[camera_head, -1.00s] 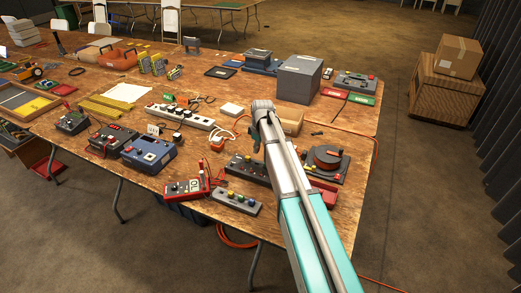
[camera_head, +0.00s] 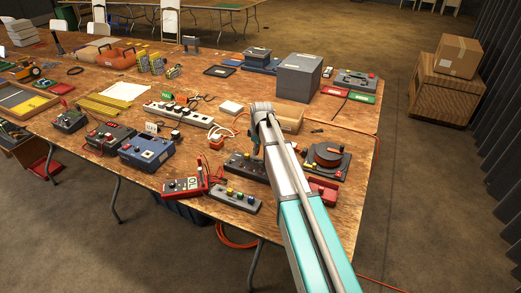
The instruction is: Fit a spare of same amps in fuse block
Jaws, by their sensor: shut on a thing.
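A long dark block with small coloured parts on top (camera_head: 243,165), which looks like the fuse block, lies near the table's front edge, partly behind my arm. My gripper (camera_head: 256,152) points down just above the right part of this block. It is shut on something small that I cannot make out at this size. I cannot tell whether it touches the block. No fuse or amp marking can be read.
A round device on a dark base (camera_head: 327,158) and a red tray (camera_head: 322,191) are right of my arm. A white power strip (camera_head: 180,115) and orange plug (camera_head: 216,141) lie left.

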